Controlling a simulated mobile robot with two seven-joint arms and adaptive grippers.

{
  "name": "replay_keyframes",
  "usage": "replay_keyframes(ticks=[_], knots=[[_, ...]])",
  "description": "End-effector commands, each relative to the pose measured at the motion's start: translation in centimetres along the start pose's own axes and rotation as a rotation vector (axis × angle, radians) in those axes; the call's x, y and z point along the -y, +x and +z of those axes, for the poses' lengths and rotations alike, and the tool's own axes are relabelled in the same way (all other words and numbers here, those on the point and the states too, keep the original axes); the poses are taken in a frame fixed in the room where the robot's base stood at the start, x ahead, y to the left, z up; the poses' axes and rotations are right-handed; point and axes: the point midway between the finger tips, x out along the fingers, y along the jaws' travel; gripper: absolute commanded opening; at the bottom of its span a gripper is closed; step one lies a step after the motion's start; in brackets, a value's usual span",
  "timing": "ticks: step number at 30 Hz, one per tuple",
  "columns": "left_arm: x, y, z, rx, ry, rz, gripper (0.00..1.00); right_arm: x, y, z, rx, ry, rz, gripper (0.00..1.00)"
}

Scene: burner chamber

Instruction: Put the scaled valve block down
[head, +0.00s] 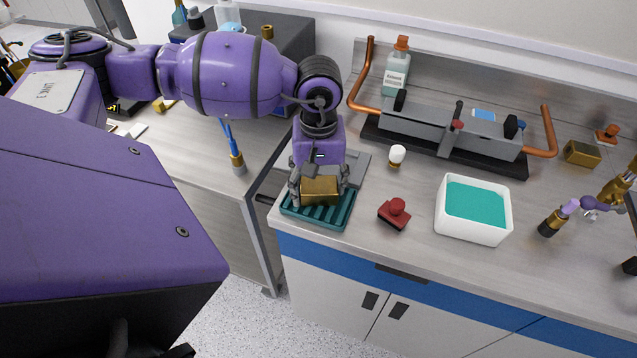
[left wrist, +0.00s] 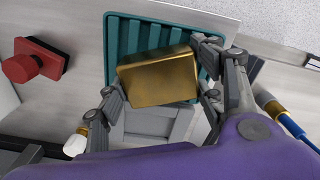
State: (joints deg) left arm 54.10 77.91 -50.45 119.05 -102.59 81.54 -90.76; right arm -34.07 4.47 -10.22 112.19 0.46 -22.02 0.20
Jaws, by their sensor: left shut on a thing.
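The valve block, a brass-coloured rectangular block (head: 320,190), is in my left gripper (head: 319,183). Its fingers are shut on two opposite sides of it. The block is directly above a teal ribbed tray (head: 322,218) at the counter's front left corner; I cannot tell whether it touches the ribs. In the left wrist view the block (left wrist: 158,76) sits between the fingers (left wrist: 162,88), slightly turned against the teal tray (left wrist: 121,30) behind it. Whitish scale on the block is not clear to see. My right gripper is not in view.
A red stamp-like object (head: 394,213) stands right of the tray, then a white basin (head: 473,237) with teal contents. A white-capped brass fitting (head: 397,157) is behind. A grey burner rig with copper pipes (head: 450,130) and another brass block (head: 582,153) are farther back.

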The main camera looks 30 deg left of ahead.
Motion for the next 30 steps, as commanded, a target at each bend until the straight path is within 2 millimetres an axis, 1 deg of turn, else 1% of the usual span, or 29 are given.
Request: replay_keyframes(ticks=[2,6,7,11,20,22,23,26,30], knots=[[0.0,-0.1,0.0,-0.001,0.000,0.001,0.26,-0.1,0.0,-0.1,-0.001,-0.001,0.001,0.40],[0.0,0.5,0.0,0.002,0.000,-0.001,0.26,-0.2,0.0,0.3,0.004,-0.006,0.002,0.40],[0.0,0.5,0.1,0.002,0.000,-0.001,0.63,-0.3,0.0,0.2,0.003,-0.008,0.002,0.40],[0.0,0.3,0.0,0.001,0.000,0.000,0.80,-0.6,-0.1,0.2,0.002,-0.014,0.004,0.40],[0.0,0.3,0.0,0.001,0.000,0.000,0.81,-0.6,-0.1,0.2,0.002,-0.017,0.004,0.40],[0.0,0.1,0.0,-0.001,0.000,0.001,0.81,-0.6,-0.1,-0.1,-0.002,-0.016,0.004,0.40],[0.0,-0.2,0.0,-0.002,0.000,0.001,0.81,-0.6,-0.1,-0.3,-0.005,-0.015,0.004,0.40],[-0.1,-1.2,-0.1,-0.001,0.000,0.002,0.81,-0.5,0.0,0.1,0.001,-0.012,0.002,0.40],[-0.1,-3.8,-0.1,-0.003,0.001,0.002,0.81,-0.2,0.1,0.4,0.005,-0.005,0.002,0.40]])
